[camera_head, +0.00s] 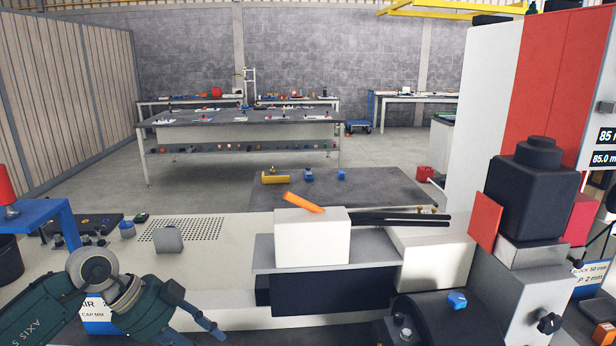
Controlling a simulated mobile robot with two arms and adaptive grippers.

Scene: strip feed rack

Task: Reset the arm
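My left arm comes in at the bottom left, folded low in front of the bench. Its gripper (208,338) points down and right, at the bottom edge of the picture. Its two fingers appear spread apart, with nothing seen between them; the lower one is partly cut off by the picture edge. My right arm and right gripper are not seen.
A pale bench (215,264) with a perforated area spans the front. A white block (312,238) with an orange piece (303,202) on top and black rods (405,220) stand mid-right. A large machine (540,200) fills the right. A blue stand (45,222) is left.

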